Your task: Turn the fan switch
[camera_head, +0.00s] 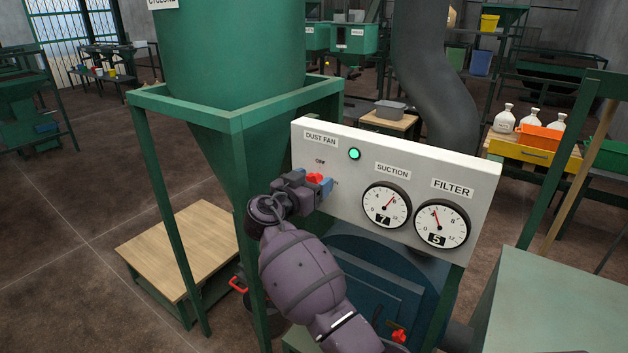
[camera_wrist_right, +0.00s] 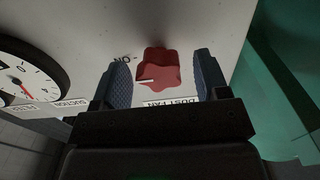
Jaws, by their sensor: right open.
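The fan switch is a red knob (camera_head: 315,179) on the white panel, under the DUST FAN label (camera_head: 321,139). An OFF label shows above it, and an ON label to its right is partly covered. My right gripper (camera_head: 312,188) is at the panel, with its blue finger pads on either side of the knob. In the right wrist view the knob (camera_wrist_right: 158,66) sits between the open fingers (camera_wrist_right: 162,82), with gaps on both sides. A white mark on the knob points left there, towards the side of the ON label. My left gripper is not in view.
A green lamp (camera_head: 354,154) glows on the panel (camera_head: 470,180). The suction gauge (camera_head: 386,204) and filter gauge (camera_head: 441,224) are to the right. The green cyclone frame (camera_head: 235,120) stands close on the left. A wooden platform (camera_head: 180,245) lies low at left.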

